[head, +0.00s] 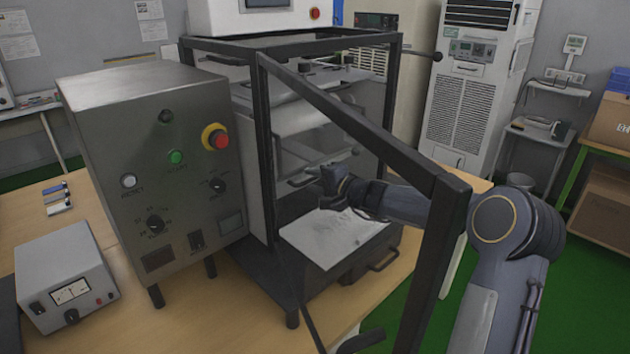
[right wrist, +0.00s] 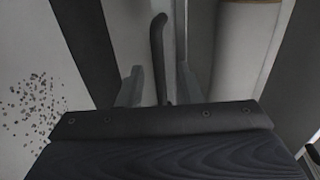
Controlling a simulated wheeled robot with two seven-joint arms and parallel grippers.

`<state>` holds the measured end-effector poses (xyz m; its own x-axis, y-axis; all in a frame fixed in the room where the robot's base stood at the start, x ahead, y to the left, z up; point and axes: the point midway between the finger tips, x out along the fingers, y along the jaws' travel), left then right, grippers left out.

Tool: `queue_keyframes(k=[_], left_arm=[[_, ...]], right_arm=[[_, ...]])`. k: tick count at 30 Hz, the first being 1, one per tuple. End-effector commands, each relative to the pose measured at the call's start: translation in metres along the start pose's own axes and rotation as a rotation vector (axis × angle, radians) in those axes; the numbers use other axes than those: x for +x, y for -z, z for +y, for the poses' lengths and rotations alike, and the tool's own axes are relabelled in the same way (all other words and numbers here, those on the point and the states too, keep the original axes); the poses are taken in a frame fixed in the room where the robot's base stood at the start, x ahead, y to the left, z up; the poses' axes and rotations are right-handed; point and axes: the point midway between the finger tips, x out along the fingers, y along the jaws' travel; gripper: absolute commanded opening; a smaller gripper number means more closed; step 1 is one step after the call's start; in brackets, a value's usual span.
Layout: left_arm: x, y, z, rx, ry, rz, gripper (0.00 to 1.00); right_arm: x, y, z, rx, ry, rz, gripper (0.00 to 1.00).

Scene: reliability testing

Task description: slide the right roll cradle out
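In the head view the test machine holds a white roll (head: 305,119) inside a dark frame; the cradle around it is partly hidden by frame bars. A dark bar handle (head: 298,181) sits below the roll on the machine's front. My right gripper (head: 318,176) reaches in through the frame at this handle's right end. In the right wrist view a dark curved handle (right wrist: 158,50) runs down towards the gap between the fingers of my right gripper (right wrist: 159,88). The fingers stand apart; I cannot tell whether either touches the handle. My left gripper is out of view.
The dark frame post (head: 445,250) and sloping bar stand close to my right arm. A speckled white sheet (head: 335,235) lies on a drawer (head: 375,265) below the gripper. The control box (head: 160,150) with a red button stands left of the frame.

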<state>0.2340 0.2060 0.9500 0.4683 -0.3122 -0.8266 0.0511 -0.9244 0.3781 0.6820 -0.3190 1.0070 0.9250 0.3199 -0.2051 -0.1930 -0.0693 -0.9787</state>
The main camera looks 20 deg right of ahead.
Motion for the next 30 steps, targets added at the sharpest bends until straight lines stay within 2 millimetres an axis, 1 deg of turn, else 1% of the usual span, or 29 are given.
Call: queue_keyframes(k=[2, 9, 18, 22, 26, 29, 30], left_arm=[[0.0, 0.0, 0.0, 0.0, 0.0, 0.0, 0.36], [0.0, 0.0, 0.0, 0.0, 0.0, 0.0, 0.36], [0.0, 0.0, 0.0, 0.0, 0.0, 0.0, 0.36], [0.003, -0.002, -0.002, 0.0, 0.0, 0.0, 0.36], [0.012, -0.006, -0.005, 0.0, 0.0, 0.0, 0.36], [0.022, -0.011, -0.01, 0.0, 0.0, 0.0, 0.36], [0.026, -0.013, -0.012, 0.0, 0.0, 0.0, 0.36]], right_arm=[[0.0, 0.0, 0.0, 0.0, 0.0, 0.0, 0.32], [0.0, 0.0, 0.0, 0.0, 0.0, 0.0, 0.01], [-0.001, 0.0, 0.0, 0.0, 0.0, 0.0, 0.0], [-0.004, 0.0, 0.002, -0.001, 0.0, 0.001, 0.0], [-0.016, 0.001, 0.007, -0.001, 0.0, 0.002, 0.0], [-0.032, 0.001, 0.012, -0.004, -0.001, 0.002, 0.0], [-0.04, 0.001, 0.014, -0.004, 0.0, 0.002, 0.0]])
